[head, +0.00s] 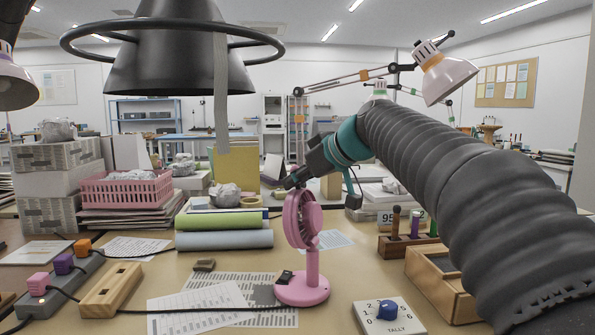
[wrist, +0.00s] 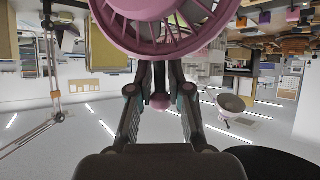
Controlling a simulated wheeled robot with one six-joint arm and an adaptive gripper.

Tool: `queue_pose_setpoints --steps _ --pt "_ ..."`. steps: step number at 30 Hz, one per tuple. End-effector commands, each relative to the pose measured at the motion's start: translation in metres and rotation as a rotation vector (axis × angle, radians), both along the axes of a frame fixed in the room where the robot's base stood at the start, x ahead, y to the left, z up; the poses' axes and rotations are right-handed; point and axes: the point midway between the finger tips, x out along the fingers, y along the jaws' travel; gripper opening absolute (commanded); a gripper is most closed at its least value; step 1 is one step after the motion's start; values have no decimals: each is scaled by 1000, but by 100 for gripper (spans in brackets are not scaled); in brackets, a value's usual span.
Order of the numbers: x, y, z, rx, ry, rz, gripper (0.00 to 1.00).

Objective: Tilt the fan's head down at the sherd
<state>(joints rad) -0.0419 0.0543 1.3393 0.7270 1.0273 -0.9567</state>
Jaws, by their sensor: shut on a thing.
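The pink fan (head: 303,218) stands upright on its round base on the table in the head view, its cage facing left. My gripper (head: 293,181) is at the top of the fan's head, reaching in from the right. A small brown piece (head: 205,264), perhaps the sherd, lies on the table left of the fan; I cannot tell for sure.
Green and grey rolls (head: 222,221) lie behind the fan. A tally box (head: 390,315), a wooden tray (head: 440,285) and a wooden block (head: 112,290) stand around it. Printed sheets (head: 200,305) lie in front.

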Motion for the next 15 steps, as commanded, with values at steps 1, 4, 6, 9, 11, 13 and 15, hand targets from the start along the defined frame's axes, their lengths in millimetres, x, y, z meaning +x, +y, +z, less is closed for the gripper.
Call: queue_pose_setpoints --steps 1,4,6,9,11,13,15 --pt "-3 6 4 -9 -1 8 0" --pt "-5 13 3 -21 5 15 0" --pt "-6 16 2 -25 7 21 0" --pt "-7 20 1 -27 8 26 0" --pt "-8 21 1 -26 8 28 0" --pt "-8 22 1 -26 9 30 0" --pt "-8 23 1 -26 9 31 0"
